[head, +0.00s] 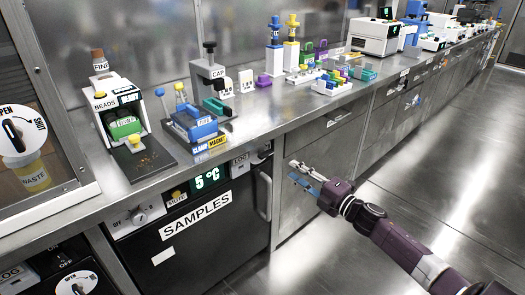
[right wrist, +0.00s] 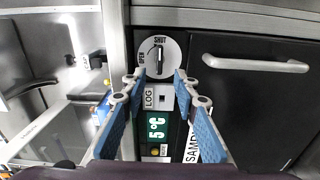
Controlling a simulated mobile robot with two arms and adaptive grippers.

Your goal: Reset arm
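My right arm reaches in from the lower right of the head view. Its purple gripper (head: 292,169) hangs in the aisle in front of the metal drawer fronts, below the counter's front edge. In the right wrist view the gripper (right wrist: 158,78) has its two blue-padded fingers apart, with nothing between the pads. Beyond them a round OPEN/SHUT dial (right wrist: 159,54), a LOG label and a green 5 °C display (right wrist: 157,124) show. My left arm and gripper are not in view.
The steel counter (head: 262,112) carries a BEADS dispenser (head: 117,115), a blue clamp stand (head: 191,120), a CAP press (head: 212,80) and several racks. Below it, the black SAMPLES fridge (head: 205,238) has a vertical handle (head: 264,196). The floor (head: 420,165) on the right is clear.

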